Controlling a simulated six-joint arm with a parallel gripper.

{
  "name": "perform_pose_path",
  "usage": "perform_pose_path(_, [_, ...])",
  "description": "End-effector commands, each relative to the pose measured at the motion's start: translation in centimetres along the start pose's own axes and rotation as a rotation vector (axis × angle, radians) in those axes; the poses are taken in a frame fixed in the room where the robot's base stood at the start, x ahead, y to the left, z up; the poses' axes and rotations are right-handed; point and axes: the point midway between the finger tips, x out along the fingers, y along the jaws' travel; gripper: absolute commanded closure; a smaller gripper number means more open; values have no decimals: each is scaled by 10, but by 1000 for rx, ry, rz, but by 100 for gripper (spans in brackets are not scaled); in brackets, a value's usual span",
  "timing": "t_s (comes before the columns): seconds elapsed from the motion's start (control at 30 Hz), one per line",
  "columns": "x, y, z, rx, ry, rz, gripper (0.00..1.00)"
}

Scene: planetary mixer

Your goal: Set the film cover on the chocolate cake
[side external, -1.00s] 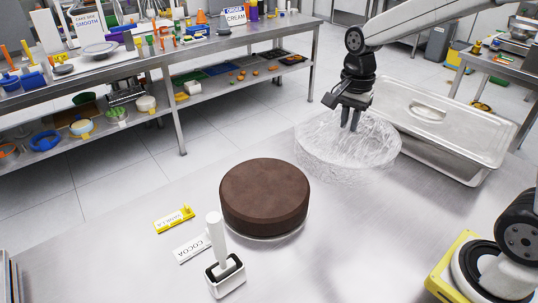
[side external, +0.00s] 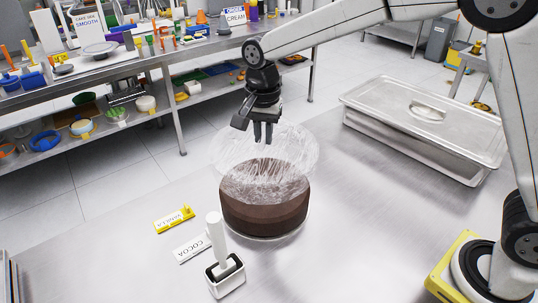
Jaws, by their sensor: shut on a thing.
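The chocolate cake (side external: 263,214) is a dark brown round on a thin pale base, in the middle of the steel table. The film cover (side external: 296,150) is a clear, wrinkled round film. My gripper (side external: 263,138) is shut on the film cover near its top. The cover hangs over the cake, its lower front edge overlapping the cake's top in the picture. The cake's far rim is seen only through the film. Whether film and cake touch, I cannot tell.
A lidded steel pan (side external: 428,125) stands at the right. A white-handled tool in a holder (side external: 224,265), a white COCOA label (side external: 192,247) and a yellow VANILLA label (side external: 174,220) lie near the cake's left front. A cluttered steel bench (side external: 165,60) stands behind.

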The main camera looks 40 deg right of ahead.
Motion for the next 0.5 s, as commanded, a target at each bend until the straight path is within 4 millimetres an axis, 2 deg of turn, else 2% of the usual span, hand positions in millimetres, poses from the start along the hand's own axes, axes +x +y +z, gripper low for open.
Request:
perform_pose_path(0.27, [1, 0, 0, 1, 0, 0, 100])
perform_pose_path(0.5, [10, 1, 0, 1, 0, 1, 100])
